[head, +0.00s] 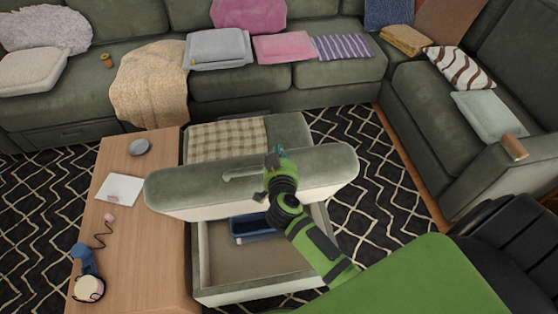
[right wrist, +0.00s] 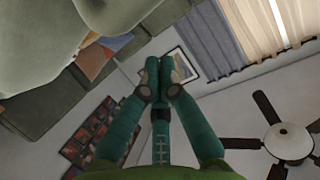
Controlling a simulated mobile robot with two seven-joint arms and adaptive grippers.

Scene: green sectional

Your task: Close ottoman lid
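The ottoman's lid (head: 190,180), a thick green cushion with a pale underside, stands raised and tilted above its box (head: 208,278). The box is open at the front, and its inside shows. My right gripper (head: 277,152) is at the upper edge of the lid, right of its middle, in the head view. In the right wrist view the fingertips of my right gripper (right wrist: 158,68) are together with nothing visible between them. A large pale green surface, seemingly the lid (right wrist: 45,40), fills the upper left there. Whether the gripper touches the lid, I cannot tell. My left gripper is out of view.
A blue bin (head: 250,230) sits inside the box. A wooden table (head: 150,250) with small items stands close on the left. A plaid cloth (head: 228,138) lies on the green seat behind the lid. The green sofa (head: 330,88) runs along the back and right. Patterned rug shows at right.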

